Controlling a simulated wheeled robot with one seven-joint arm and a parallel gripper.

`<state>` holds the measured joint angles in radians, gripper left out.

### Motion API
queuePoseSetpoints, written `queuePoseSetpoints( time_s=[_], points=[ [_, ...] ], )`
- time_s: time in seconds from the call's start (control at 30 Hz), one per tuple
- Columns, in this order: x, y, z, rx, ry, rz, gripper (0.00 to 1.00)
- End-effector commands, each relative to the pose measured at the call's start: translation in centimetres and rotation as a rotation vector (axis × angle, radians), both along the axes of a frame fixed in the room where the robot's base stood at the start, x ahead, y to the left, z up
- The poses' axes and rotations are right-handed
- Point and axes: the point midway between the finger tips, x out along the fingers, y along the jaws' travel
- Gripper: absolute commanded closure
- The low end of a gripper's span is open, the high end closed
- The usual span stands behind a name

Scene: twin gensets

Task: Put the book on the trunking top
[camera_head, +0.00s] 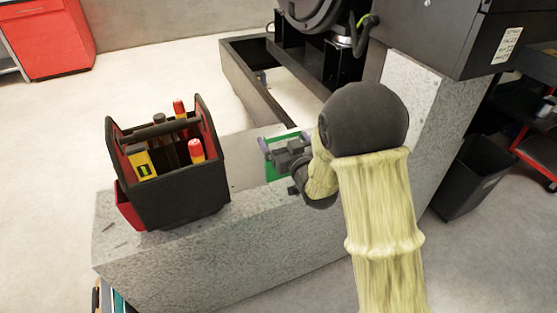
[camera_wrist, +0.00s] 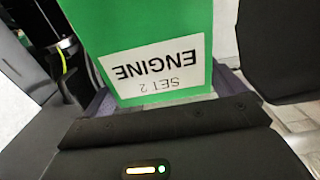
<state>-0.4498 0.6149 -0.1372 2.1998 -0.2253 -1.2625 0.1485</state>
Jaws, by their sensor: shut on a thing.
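The book (camera_wrist: 150,25) is green with a white label reading "SET 2 ENGINE", upside down in the wrist view. In the head view only a green part of it (camera_head: 277,172) shows beside my gripper (camera_head: 283,148). My gripper is shut on the book, its fingers on either side of it in the wrist view (camera_wrist: 165,98). The book is over or near the back edge of a long grey speckled ledge (camera_head: 255,235). I cannot tell whether it touches the ledge, nor whether this ledge is the trunking top. My arm hides part of the ledge.
A black and red tool carrier (camera_head: 180,190) with several tools stands on the ledge's left part. A dark metal frame (camera_head: 250,85) and black machinery (camera_head: 325,25) are behind. A black bin (camera_head: 475,175) is on the floor at right. The ledge's front middle is clear.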

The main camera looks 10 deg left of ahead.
Motion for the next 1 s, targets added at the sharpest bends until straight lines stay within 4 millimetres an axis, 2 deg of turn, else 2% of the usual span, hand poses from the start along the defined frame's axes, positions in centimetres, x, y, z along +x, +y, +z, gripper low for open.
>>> queuePoseSetpoints(
  time_s=[0.07, 0.4, 0.7, 1.0],
  points=[
    [0.0, 0.0, -1.0, 0.001, -0.001, 0.0, 0.48],
    [0.0, 0.0, -1.1, 0.001, -0.002, -0.001, 0.48],
    [0.0, 0.0, -4.8, 0.001, -0.001, -0.001, 0.48],
    [0.0, 0.0, -4.8, 0.002, -0.003, -0.001, 0.48]
  ],
)
